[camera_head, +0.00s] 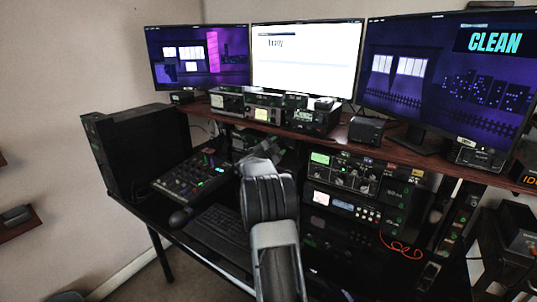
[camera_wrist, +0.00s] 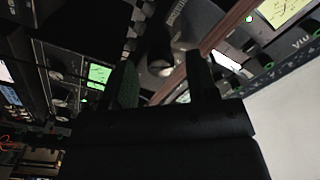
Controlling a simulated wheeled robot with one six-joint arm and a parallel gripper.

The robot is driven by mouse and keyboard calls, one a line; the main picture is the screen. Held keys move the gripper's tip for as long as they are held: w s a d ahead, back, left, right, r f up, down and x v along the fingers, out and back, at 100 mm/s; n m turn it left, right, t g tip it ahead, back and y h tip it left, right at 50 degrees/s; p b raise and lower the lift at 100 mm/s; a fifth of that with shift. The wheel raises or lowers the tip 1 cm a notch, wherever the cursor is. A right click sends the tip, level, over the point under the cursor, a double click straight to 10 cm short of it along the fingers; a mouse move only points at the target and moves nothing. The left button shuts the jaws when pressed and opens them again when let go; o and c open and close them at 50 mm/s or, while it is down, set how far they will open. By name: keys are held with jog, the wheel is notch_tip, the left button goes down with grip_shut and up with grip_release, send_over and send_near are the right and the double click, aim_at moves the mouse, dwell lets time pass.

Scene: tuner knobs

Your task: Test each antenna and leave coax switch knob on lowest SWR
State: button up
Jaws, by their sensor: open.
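In the wrist view, a dark panel (camera_wrist: 188,22) with partly readable white lettering, apparently "POSITION", carries a rounded grey knob (camera_wrist: 160,66). It looks like the coax switch, but its pointer setting is too dark to tell. My gripper (camera_wrist: 161,61) is open, with one finger on either side of the knob in the picture. I cannot tell whether they touch it.
A wooden shelf (camera_head: 400,155) with radios (camera_head: 262,114) on it runs above the desk. A mixer (camera_head: 195,175), a keyboard (camera_head: 218,228) and a black PC case (camera_head: 135,145) stand at left. More rack units (camera_head: 343,206) and a red cable (camera_head: 402,247) are at right.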

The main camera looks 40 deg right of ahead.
jog(key=b+v, duration=0.1)
jog(key=v, duration=1.2)
jog(key=shift+d, duration=0.1)
grip_shut()
dwell(1.3)
